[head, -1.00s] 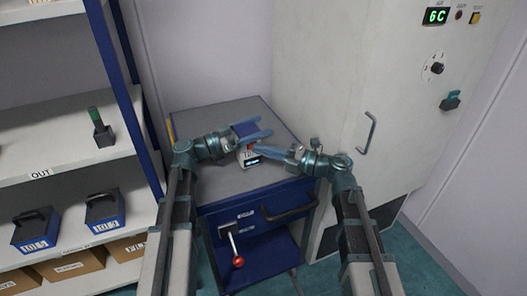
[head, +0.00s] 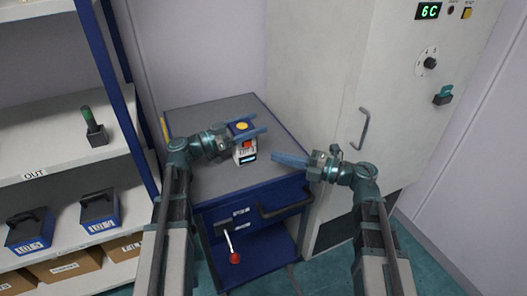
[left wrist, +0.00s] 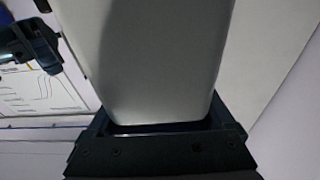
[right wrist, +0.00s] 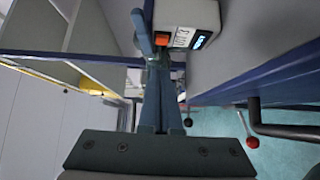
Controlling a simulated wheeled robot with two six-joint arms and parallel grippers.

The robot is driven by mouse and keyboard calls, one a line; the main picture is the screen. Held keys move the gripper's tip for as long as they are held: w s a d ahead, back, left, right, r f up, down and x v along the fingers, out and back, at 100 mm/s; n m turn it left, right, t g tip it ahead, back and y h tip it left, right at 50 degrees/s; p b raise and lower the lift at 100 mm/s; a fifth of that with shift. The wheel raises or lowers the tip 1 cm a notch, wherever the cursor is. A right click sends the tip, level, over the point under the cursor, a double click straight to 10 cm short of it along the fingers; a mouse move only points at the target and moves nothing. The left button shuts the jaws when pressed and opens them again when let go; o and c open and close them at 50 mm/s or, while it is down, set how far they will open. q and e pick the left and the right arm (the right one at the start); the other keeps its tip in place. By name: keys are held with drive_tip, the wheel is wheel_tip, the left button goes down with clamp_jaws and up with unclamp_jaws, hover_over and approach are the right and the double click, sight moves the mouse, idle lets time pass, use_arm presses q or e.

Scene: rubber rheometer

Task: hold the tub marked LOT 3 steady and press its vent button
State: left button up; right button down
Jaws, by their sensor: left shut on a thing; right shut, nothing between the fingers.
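The tub marked LOT 3 (head: 245,153) stands on the cart top (head: 205,183). It is white with a blue lid, a round yellow spot on top, an orange-red button (head: 247,144) on the front, and a small lit display. My left gripper (head: 260,126) is shut on the tub, one finger on each side of its upper part. In the left wrist view a pale grey wall of the tub (left wrist: 160,60) fills the space between the fingers. My right gripper (head: 275,158) is shut and empty, its tips apart from the tub to its right. The button also shows in the right wrist view (right wrist: 162,39).
A shelf (head: 60,165) at left holds two dark-topped blue tubs, cartons and a green-topped device (head: 93,127). A tall cabinet (head: 330,90) with handle, dial and 6C display stands at right. A red-knobbed lever (head: 232,247) hangs at the cart front.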

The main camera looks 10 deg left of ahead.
use_arm(q)
drive_tip(key=shift+w+a, duration=0.1)
use_arm(e)
drive_tip(key=shift+s+d, duration=0.25)
drive_tip(key=shift+d, duration=0.8)
drive_tip(key=shift+s+d, duration=0.2)
drive_tip(key=shift+d, duration=0.85)
use_arm(q)
drive_tip(key=o, duration=1.4)
drive_tip(key=shift+f, duration=0.1)
drive_tip(key=shift+c, duration=0.2)
drive_tip(key=shift+a, duration=0.15)
